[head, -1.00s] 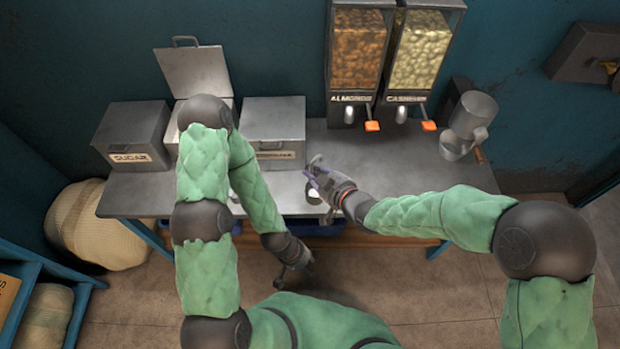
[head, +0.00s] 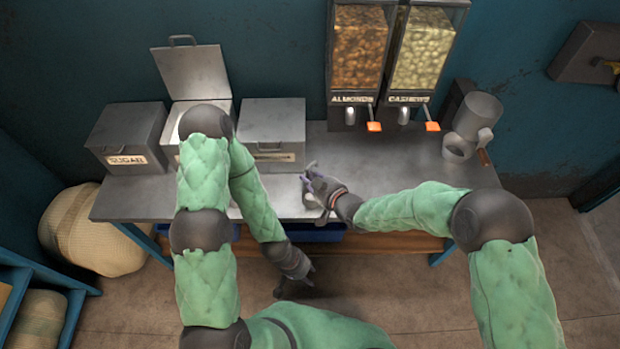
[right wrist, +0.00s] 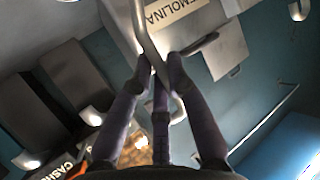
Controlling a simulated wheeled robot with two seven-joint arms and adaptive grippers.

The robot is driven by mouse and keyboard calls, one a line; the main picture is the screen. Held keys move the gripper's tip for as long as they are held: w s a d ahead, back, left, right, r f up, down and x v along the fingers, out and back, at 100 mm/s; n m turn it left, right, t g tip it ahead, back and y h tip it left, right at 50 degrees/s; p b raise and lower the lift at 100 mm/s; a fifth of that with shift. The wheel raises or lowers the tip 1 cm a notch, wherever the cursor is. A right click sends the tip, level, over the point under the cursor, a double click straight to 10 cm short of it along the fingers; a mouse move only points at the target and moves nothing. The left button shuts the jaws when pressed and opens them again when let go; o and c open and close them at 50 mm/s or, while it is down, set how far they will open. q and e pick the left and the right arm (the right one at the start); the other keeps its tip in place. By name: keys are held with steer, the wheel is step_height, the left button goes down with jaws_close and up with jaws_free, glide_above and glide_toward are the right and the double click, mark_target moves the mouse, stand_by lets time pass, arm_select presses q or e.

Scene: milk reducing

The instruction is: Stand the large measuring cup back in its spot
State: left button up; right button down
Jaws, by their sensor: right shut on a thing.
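My right gripper (head: 312,184) is at the front part of the metal table, right of the semolina box. In the right wrist view its dark fingers (right wrist: 160,75) close around a thin, curved grey metal handle (right wrist: 140,20), which appears to belong to the measuring cup. The cup's bowl is mostly hidden in the head view, so I cannot tell its tilt or whether it touches the table. My left gripper (head: 296,285) hangs low in front of the table, dark and small; its fingers are unclear.
The sugar box (head: 126,140), an open-lidded box (head: 192,72) and the semolina box (head: 272,130) line the table's left side. Almond (head: 358,55) and cashew (head: 425,55) dispensers stand behind. A metal jug (head: 477,114) and small cup (head: 458,148) are at right. The table's middle right (head: 390,160) is clear.

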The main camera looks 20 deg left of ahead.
steer(key=c, duration=1.7)
jaws_free()
steer(key=shift+f, duration=0.15)
steer(key=o, duration=0.5)
